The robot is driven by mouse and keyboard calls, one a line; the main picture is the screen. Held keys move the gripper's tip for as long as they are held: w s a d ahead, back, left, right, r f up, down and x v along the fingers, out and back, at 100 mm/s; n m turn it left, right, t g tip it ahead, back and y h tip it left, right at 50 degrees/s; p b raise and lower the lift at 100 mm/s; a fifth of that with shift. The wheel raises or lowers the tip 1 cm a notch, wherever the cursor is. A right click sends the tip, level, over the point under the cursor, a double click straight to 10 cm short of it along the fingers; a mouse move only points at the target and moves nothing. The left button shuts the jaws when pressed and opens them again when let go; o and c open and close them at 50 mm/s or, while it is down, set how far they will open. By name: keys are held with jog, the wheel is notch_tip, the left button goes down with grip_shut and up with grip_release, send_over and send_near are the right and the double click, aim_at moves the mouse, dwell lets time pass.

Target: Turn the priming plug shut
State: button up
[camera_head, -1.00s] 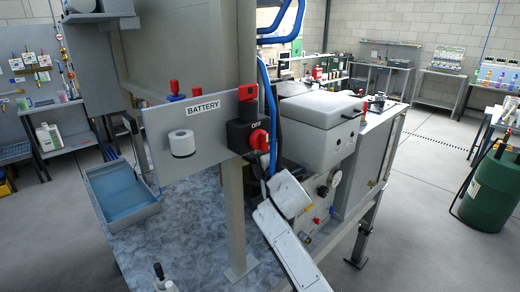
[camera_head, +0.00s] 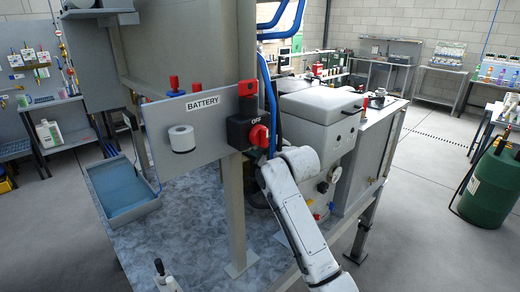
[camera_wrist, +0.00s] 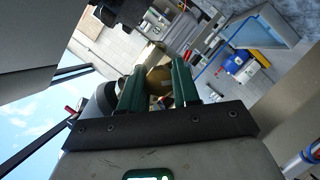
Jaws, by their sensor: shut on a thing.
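The priming plug (camera_wrist: 158,76) appears to be the brass-coloured rounded piece between the green fingers in the wrist view. My gripper (camera_wrist: 157,82) is shut on it, one finger at each side. The fingers cover the plug's edges, and I cannot tell how far it is turned. In the head view my white arm reaches up from the lower right towards the grey post, and the gripper and plug are hidden there.
The battery panel (camera_head: 208,135) with its red switch (camera_head: 259,135) stands by the grey post (camera_head: 234,210), close to my arm. Blue hoses (camera_head: 268,105) hang beside it. A white-lidded box (camera_head: 318,105) is to the right. A blue tray (camera_head: 125,190) lies left.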

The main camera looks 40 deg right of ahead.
jog(key=m+y, duration=0.3)
jog(key=m, duration=0.2)
jog(key=shift+d+f+g, duration=0.1)
jog(key=shift+g, duration=0.3)
jog(key=m+y, duration=0.3)
jog(key=m, duration=0.1)
jog(key=shift+f+m, duration=0.1)
jog(key=shift+m, duration=0.2)
jog(key=shift+m+y, duration=1)
jog(key=shift+m, duration=0.2)
jog(key=m+t+y, duration=0.1)
jog(key=m, duration=0.1)
jog(key=shift+m, duration=0.3)
jog(key=m+y, duration=0.1)
jog(key=m, duration=0.1)
jog(key=m+t+y, duration=0.1)
jog(key=m, duration=0.2)
jog(key=shift+f+t, duration=0.1)
jog(key=shift+t, duration=0.2)
jog(key=shift+m, duration=0.3)
jog(key=o, duration=1)
jog(key=shift+r, duration=0.2)
jog(key=shift+o, duration=0.2)
